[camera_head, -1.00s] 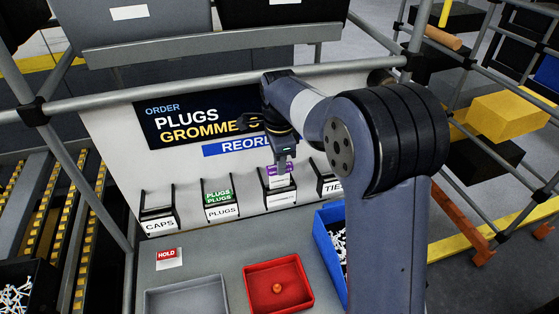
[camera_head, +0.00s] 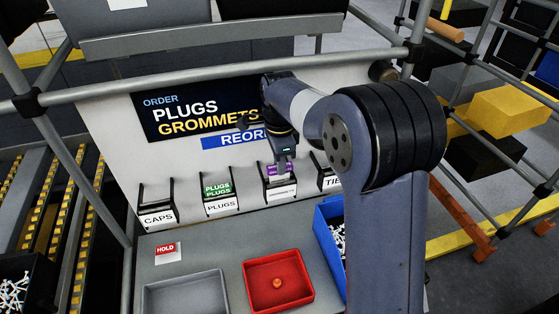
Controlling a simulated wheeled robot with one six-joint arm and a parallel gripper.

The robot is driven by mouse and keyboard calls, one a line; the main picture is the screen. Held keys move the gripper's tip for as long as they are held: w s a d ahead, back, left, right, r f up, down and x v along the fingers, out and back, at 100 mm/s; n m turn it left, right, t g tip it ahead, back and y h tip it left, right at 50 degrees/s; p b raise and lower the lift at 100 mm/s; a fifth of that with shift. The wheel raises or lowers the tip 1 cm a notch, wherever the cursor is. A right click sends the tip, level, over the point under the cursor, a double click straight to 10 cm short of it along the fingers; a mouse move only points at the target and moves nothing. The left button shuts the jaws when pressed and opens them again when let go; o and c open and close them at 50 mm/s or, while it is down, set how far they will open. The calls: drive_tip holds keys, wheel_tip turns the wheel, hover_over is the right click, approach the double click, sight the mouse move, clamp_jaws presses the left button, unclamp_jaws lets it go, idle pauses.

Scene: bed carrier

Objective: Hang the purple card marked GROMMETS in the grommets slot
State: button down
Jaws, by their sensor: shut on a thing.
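The purple card (camera_head: 273,170) is at the third slot from the left, the grommets slot (camera_head: 281,193), whose small label is hard to read. My gripper (camera_head: 283,160) is over this slot, shut on the purple card. The card's lower part appears to sit behind the slot's front, but I cannot tell how deep it is. My gripper and wrist hide part of the card and its print.
A green PLUGS card (camera_head: 216,187) stands in the plugs slot (camera_head: 222,205). The caps slot (camera_head: 157,217) looks empty; the ties slot (camera_head: 329,182) is partly behind my arm. Below are a HOLD card (camera_head: 167,250), a grey tray (camera_head: 186,285), a red tray (camera_head: 249,291) and a blue bin (camera_head: 326,228).

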drive_tip(key=shift+f+b, duration=0.85)
drive_tip(key=shift+f, duration=0.7)
drive_tip(key=c, duration=1.3)
unclamp_jaws()
drive_tip(key=shift+r, duration=0.1)
drive_tip(key=shift+o, duration=0.2)
drive_tip(key=shift+r, duration=0.1)
wheel_tip(320, 180, up, 11)
drive_tip(key=shift+f+b, duration=0.2)
drive_tip(key=shift+b, duration=0.1)
